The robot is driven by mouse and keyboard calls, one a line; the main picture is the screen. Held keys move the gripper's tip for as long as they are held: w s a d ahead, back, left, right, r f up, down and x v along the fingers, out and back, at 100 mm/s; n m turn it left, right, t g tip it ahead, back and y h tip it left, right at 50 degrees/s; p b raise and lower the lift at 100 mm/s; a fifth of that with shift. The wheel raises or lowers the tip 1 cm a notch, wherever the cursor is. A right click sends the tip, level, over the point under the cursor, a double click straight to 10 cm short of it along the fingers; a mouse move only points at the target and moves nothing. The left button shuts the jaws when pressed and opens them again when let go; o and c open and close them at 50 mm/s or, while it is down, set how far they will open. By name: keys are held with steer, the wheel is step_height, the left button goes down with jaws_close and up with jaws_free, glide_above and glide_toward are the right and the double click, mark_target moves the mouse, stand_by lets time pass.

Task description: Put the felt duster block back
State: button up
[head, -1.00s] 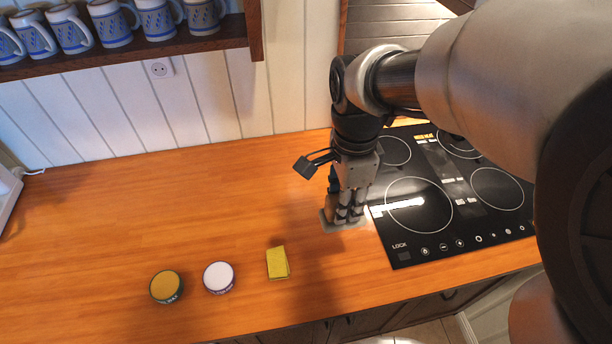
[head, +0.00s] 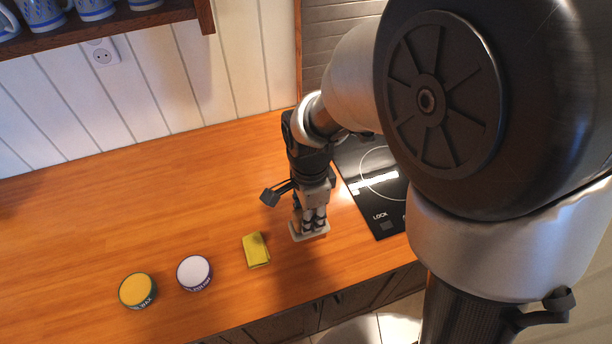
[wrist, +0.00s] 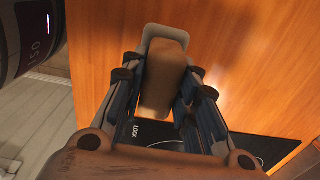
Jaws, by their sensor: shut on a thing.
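The felt duster block is between the fingers of my gripper (head: 313,219). In the wrist view, the felt duster block (wrist: 165,70) has a brown upper body on a paler grey base with rounded corners. In the head view only its pale base (head: 310,234) shows clearly below the fingertips, left of the cooktop. My gripper is shut on the block, with a finger on each side. I cannot tell whether the base touches the counter or is a little above it.
Farther left stand a white-lidded tin (head: 194,271) and a yellow-lidded wax tin (head: 137,290). The black cooktop (head: 372,190) is on the right. The back left counter is clear.

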steer(key=shift+f+b, duration=0.6)
steer(key=shift+f, duration=1.35)
steer(key=shift+f, duration=0.1)
steer(key=o, duration=0.9)
steer(key=shift+o, duration=0.2)
step_height(320, 180, up, 12)
steer(key=p, duration=0.4)
steer(key=s+d+r+n+t, duration=0.4)
steer(key=s+d+r+n, duration=0.7)
steer(key=s+n, duration=0.2)
steer(key=shift+s+r+n+t, duration=0.3)
steer(key=shift+n, duration=0.6)
